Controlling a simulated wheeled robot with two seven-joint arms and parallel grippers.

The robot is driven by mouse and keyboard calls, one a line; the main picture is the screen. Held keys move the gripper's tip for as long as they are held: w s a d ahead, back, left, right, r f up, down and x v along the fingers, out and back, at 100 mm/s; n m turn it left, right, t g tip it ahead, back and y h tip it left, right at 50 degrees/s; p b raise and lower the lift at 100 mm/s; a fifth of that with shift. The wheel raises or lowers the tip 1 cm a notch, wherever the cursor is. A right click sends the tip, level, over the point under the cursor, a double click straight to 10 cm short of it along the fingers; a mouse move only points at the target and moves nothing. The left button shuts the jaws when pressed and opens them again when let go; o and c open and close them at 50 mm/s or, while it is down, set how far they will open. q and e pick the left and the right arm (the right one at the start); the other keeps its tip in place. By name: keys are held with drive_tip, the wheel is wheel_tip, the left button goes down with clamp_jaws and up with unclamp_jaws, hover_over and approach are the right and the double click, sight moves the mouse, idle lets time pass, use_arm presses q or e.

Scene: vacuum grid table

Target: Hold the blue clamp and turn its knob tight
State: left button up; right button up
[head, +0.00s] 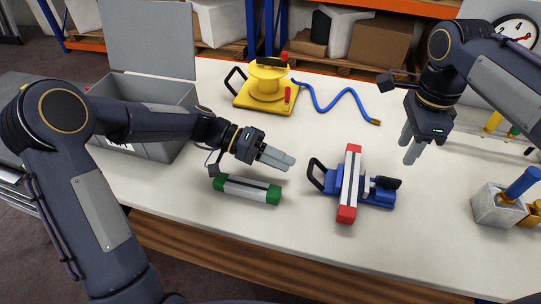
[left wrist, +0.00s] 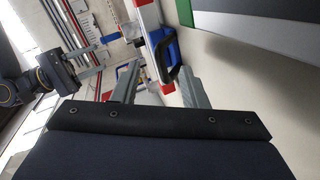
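The blue clamp (head: 376,198) lies on the white table, right of centre. A black loop handle (head: 315,174) is at its left end and a black knob-like part (head: 387,184) at its right. A white bar with red ends (head: 350,183) lies across it. My left gripper (head: 290,162) is open and empty, just left of the loop handle and pointing at it. In the left wrist view the black handle (left wrist: 172,75) shows beyond and between the spread fingers. My right gripper (head: 408,150) points down, open and empty, above and behind the clamp's right end.
A white bar with green ends (head: 247,189) lies below my left gripper. A yellow device (head: 266,88) with a blue hose (head: 335,105) stands behind. A grey open case (head: 150,95) is at left. A metal block with a blue handle (head: 498,206) is at right.

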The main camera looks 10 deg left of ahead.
use_arm(q)
drive_tip(key=shift+x, duration=2.6)
clamp_jaws()
use_arm(e)
drive_tip(key=shift+c, duration=0.4)
